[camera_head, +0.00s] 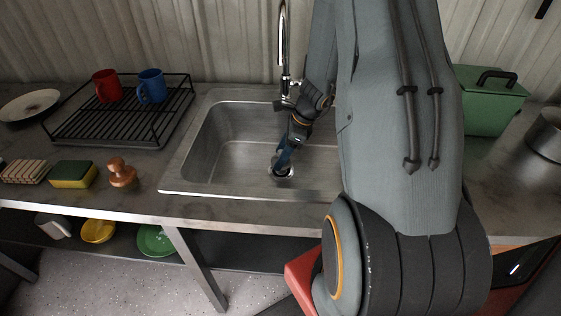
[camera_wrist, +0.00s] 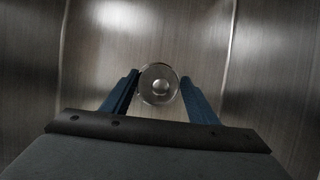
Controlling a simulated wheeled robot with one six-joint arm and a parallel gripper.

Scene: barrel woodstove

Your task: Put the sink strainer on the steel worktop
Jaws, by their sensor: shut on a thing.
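The sink strainer is a small round metal piece with a knob in its middle. In the wrist view the strainer (camera_wrist: 160,84) sits between the tips of my two blue fingers. My gripper (camera_head: 282,168) reaches down into the steel sink (camera_head: 230,160) and is shut on the strainer near the sink floor. In the head view the strainer (camera_head: 284,174) shows only in part under my fingers. I cannot tell whether it still touches the drain. The steel worktop (camera_head: 140,205) surrounds the sink.
A black dish rack (camera_head: 120,125) with a red mug (camera_head: 107,86) and a blue mug (camera_head: 152,86) stands left of the sink. A sponge (camera_head: 73,174), a striped cloth (camera_head: 25,171) and a wooden brush (camera_head: 121,172) lie front left. A tap (camera_head: 284,50) rises behind. A green box (camera_head: 490,98) stands right.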

